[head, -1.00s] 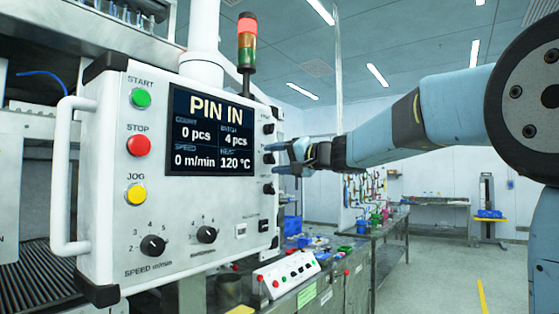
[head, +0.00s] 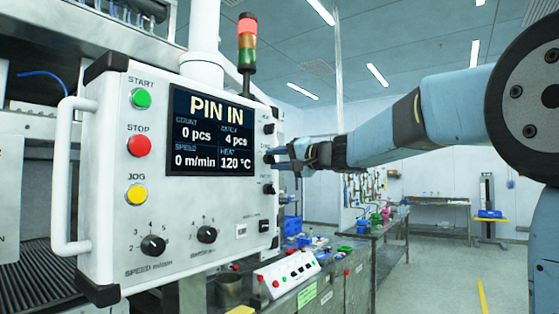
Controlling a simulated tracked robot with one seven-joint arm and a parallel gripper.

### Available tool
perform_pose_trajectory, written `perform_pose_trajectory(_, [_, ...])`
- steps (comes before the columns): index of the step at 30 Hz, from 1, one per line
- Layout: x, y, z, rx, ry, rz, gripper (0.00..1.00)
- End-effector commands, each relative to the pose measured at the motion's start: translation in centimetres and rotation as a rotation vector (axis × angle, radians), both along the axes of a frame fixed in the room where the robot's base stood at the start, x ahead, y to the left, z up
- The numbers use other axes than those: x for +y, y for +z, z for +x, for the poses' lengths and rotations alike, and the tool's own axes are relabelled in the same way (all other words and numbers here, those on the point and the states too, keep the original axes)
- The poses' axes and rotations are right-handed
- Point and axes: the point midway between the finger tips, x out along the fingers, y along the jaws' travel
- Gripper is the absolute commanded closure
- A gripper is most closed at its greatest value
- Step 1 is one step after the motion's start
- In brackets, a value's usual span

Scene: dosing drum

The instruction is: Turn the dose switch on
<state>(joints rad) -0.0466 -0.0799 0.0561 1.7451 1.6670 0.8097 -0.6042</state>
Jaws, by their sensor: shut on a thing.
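A white control panel (head: 140,220) fills the left of the view. Along its right edge is a column of small black switches with labels too small to read surely. The middle one, at my fingertips, I take as the dose switch (head: 267,158); my fingers partly hide it, and its setting cannot be read. My gripper (head: 275,157) reaches in from the right and is shut on this switch. Another black switch (head: 269,129) sits above it and one (head: 269,188) below it, both clear of the fingers.
The panel screen (head: 211,133) reads PIN IN, 0 pcs, 4 pcs, 0 m/min and 120 °C. A signal tower (head: 247,42) stands behind with its red top bright. A small button box (head: 287,272) and a cluttered bench (head: 345,285) lie below.

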Motion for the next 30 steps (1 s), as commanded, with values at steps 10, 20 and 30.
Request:
perform_pose_trajectory(10, [-0.07, -0.16, 0.16, 0.197, -0.002, 0.151, 0.95])
perform_pose_trajectory(20, [0.0, -0.24, 0.15, 0.444, -0.001, 0.344, 0.95])
perform_pose_trajectory(30, [0.02, -0.35, 0.14, 0.661, -0.001, 0.511, 0.95])
